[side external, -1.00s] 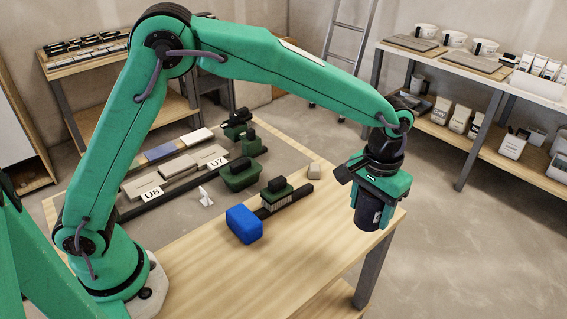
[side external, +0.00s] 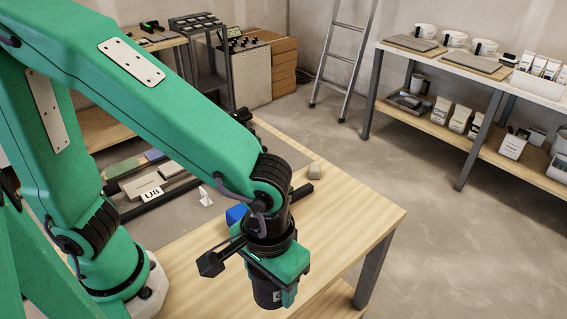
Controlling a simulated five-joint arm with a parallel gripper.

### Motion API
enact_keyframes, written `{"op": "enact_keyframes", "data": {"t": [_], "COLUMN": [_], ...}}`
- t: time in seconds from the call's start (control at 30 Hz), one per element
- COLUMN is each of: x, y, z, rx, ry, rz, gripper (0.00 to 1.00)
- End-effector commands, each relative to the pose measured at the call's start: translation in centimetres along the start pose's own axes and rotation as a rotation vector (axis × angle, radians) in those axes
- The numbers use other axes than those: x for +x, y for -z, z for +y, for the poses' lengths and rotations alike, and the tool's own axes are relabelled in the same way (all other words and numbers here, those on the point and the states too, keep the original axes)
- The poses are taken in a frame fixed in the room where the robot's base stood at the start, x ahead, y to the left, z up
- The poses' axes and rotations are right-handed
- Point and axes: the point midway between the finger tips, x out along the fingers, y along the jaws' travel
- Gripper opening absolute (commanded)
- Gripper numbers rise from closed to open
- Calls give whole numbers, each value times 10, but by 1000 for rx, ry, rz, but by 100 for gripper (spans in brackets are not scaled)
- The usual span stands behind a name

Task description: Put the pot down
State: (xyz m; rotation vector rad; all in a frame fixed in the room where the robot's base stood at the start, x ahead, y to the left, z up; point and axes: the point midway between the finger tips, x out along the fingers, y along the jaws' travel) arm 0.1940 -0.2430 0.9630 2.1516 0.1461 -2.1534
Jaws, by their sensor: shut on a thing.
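The pot (side external: 268,293) is a dark, round container with a small pale label, low in the middle of the side external view. My gripper (side external: 276,280) is shut on it and holds it upright, with the green jaws around its upper part. The pot appears over the near part of the wooden table (side external: 345,215). Its height above the tabletop, or whether it touches, I cannot tell.
A blue block (side external: 236,214) is mostly hidden behind my wrist. A tile marked U8 (side external: 152,193) and a white clip (side external: 206,197) are at left. The table's right part is clear.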

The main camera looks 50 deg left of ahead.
Motion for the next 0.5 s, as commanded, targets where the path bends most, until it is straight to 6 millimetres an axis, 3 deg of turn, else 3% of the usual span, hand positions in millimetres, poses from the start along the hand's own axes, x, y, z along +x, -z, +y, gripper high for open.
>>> {"op": "enact_keyframes", "data": {"t": [0.2, 0.5], "x": [4, 6], "y": [-24, -27], "z": [-14, -18], "rx": [-17, -24], "ry": [-1, -1], "rz": [1, 0], "gripper": [28, 28]}}
